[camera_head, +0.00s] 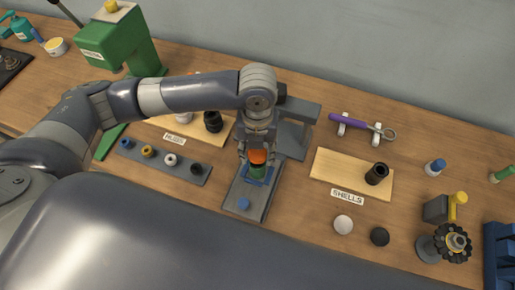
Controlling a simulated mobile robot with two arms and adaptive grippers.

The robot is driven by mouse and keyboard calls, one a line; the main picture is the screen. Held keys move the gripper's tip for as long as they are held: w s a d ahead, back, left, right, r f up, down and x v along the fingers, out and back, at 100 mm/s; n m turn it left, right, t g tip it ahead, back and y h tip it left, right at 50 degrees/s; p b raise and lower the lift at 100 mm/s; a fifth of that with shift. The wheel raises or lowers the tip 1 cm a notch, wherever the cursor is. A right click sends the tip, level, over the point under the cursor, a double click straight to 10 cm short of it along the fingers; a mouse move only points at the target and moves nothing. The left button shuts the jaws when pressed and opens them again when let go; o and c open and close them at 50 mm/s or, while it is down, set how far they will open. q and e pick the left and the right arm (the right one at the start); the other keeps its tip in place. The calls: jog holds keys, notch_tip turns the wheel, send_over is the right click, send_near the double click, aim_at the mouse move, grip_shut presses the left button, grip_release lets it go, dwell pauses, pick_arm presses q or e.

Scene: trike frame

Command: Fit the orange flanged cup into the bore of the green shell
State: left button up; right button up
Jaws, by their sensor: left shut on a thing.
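The orange flanged cup (258,156) shows between the fingertips of my left gripper (258,150), which points down and is shut on it. The green shell (257,170) stands directly below the cup in a blue holder (250,180) on a grey fixture plate (238,194). The cup is lined up over the shell's top in this view. I cannot tell whether it touches the shell or is partly in the bore, since the bore is hidden. My right gripper is not in view.
A grey upright bracket (302,125) stands just behind the fixture. A board with a black shell (376,174) lies right, a grey strip of rings (165,160) left. A green press (118,45) stands back left. Bare wood lies between the fixture and the white disc (343,223).

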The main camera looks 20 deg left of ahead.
aim_at(258, 153)
pick_arm(q)
jog(key=shift+f+b, duration=0.7)
jog(key=shift+f, duration=0.65)
jog(key=o, duration=1.2)
jog(key=shift+r, duration=0.2)
notch_tip(258, 153, up, 12)
jog(key=shift+f, duration=0.15)
